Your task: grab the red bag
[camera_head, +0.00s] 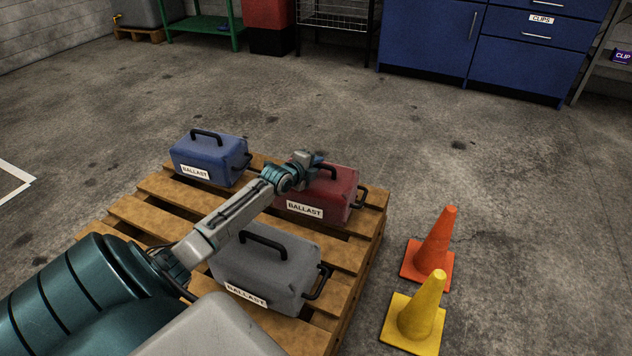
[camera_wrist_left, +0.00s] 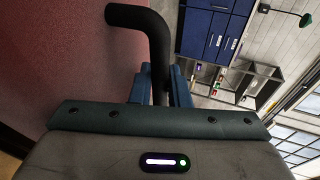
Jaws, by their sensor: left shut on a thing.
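The red bag (camera_head: 334,196), a box-shaped case labelled BALLAST, sits on the wooden pallet at its far right. It has a black handle on top and another on its right side. My left gripper (camera_head: 312,158) is at the top of the red bag, shut on its top handle. In the left wrist view the black handle (camera_wrist_left: 150,25) runs down between the blue fingers (camera_wrist_left: 165,85), and the red bag's surface (camera_wrist_left: 70,50) fills the left side. My right gripper is not in view.
On the wooden pallet (camera_head: 150,212) a blue bag (camera_head: 210,160) stands left of the red one and a grey bag (camera_head: 265,270) nearer me. An orange cone (camera_head: 436,240) and a yellow cone (camera_head: 418,310) stand right of the pallet. Blue cabinets (camera_head: 425,40) are at the back. Floor behind the pallet is clear.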

